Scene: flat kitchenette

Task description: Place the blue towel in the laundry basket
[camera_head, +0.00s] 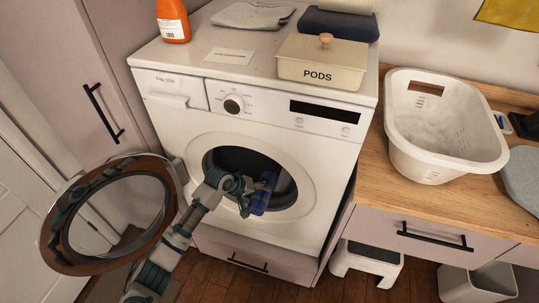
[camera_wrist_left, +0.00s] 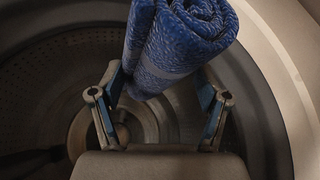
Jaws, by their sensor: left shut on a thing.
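The rolled blue towel (camera_wrist_left: 180,45) is between the fingers of my left gripper (camera_wrist_left: 160,95) in the left wrist view, with the metal drum (camera_wrist_left: 50,75) behind it. In the head view, my left gripper (camera_head: 252,190) is shut on the blue towel (camera_head: 263,194) at the round opening of the white washing machine (camera_head: 310,165). The machine's round door (camera_head: 165,166) stands open to the left. The white laundry basket (camera_head: 445,158) stands on the wooden counter at the right and looks empty. My right gripper is not in view.
A cream PODS box (camera_head: 322,75), an orange bottle (camera_head: 173,20) and folded cloths (camera_head: 252,15) sit on the machine. The wooden counter (camera_head: 375,175) has a bare strip left of the basket. A white step stool (camera_head: 367,262) and a bin (camera_head: 478,284) stand below.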

